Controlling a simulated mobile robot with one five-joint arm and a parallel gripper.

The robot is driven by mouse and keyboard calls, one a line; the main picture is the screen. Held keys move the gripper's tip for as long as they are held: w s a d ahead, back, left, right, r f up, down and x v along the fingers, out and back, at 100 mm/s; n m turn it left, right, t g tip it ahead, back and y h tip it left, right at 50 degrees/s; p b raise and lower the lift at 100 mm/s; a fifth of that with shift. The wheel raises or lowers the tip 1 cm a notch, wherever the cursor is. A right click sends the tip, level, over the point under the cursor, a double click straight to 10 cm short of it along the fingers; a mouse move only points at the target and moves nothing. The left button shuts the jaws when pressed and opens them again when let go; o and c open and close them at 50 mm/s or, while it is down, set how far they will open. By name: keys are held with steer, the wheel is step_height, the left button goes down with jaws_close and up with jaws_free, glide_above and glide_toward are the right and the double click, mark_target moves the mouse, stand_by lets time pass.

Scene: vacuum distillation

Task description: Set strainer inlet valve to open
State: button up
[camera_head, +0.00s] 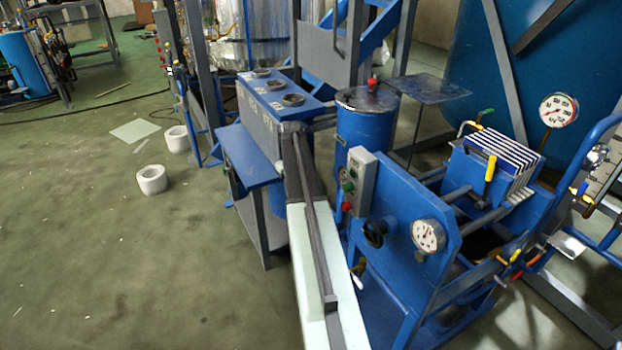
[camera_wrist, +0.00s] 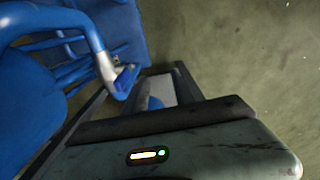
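I cannot tell which handle belongs to the strainer inlet valve; no label is readable. In the head view, several small valve handles show on the blue skid at the right: a yellow lever (camera_head: 490,168), a green handle (camera_head: 487,112), and a cluster of red and orange handles (camera_head: 516,257) low on the frame. A black handwheel (camera_head: 374,234) sits on the skid's front panel. In the wrist view, a curved blue pipe (camera_wrist: 92,30) ends in a bright metal fitting (camera_wrist: 112,68) with a blue part.
A blue vessel (camera_head: 364,125) with a red-topped fitting stands behind the skid. A grey and blue box with round openings (camera_head: 272,100) stands on a blue bench (camera_head: 245,150). White rings (camera_head: 152,180) lie on the floor. The floor (camera_head: 100,260) at left is mostly clear.

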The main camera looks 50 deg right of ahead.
steer(key=d, duration=0.2)
steer(key=s+d, duration=0.1)
steer(key=d, duration=0.1)
steer(key=s+d+r, duration=0.1)
steer(key=d, duration=0.2)
steer(key=shift+d, duration=0.1)
step_height(320, 180, down, 8)
steer(key=b, duration=0.8)
steer(key=shift+r, duration=0.1)
jaws_close()
stand_by(0.4)
